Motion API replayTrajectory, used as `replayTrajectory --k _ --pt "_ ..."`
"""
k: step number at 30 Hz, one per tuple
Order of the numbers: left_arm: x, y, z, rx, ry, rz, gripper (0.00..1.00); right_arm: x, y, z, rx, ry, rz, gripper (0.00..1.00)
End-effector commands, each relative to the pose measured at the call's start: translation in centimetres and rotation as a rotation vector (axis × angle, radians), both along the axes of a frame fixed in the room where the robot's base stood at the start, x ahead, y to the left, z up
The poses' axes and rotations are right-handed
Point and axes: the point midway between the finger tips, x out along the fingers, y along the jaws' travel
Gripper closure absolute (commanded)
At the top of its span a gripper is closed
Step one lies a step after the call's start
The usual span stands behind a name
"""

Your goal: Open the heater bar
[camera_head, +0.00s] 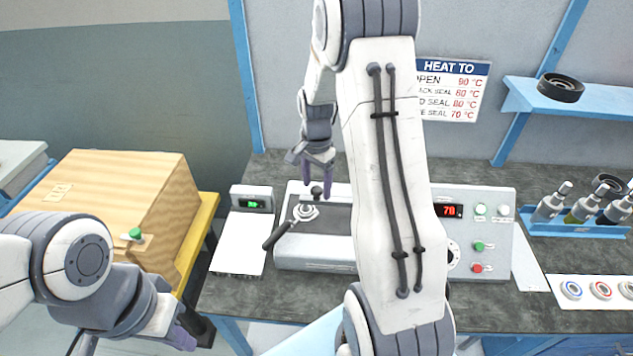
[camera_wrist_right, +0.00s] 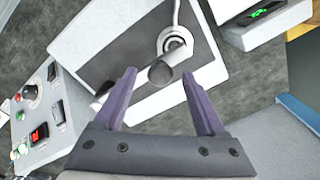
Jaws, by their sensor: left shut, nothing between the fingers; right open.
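My right gripper (camera_head: 317,190) is above the left back part of the machine, fingers pointing down. In the right wrist view its purple fingers (camera_wrist_right: 163,82) are open, with a grey bar end (camera_wrist_right: 165,72) in line with the gap; I cannot tell whether they touch it. My left gripper (camera_head: 182,338) is shut and empty at the lower left, away from the machine. My right arm hides the machine's middle.
A green-lit display unit (camera_head: 252,199) stands left of the machine. Bottles (camera_head: 580,208) in a blue rack and a plate of coloured rings (camera_head: 600,290) are at the right. A red display (camera_head: 449,210) reads 70.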

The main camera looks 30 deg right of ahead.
Motion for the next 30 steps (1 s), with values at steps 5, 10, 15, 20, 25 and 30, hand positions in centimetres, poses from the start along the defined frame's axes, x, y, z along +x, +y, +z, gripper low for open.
replayTrajectory --k 5,10,15,20,25,30 --pt "0.00 0.00 0.00 0.000 0.000 0.000 1.00 0.01 0.00 -0.07 0.000 -0.001 0.000 0.27" --pt "0.00 0.00 0.00 0.000 0.000 0.000 1.00 0.02 0.00 -0.04 0.000 -0.001 0.000 0.69" --pt "0.00 0.00 0.00 0.000 0.000 0.000 1.00 0.01 -0.01 -0.03 0.000 -0.001 0.000 1.00" --pt "0.00 0.00 0.00 0.000 0.000 0.000 1.00 0.01 -0.01 -0.01 0.000 0.000 0.001 1.00" --pt "0.00 0.00 0.01 0.000 0.000 0.000 1.00 0.00 -0.01 0.01 0.000 0.000 0.001 1.00" --pt "0.00 0.00 0.01 0.000 0.000 0.000 1.00 0.01 -0.02 0.02 -0.001 0.000 0.001 1.00"
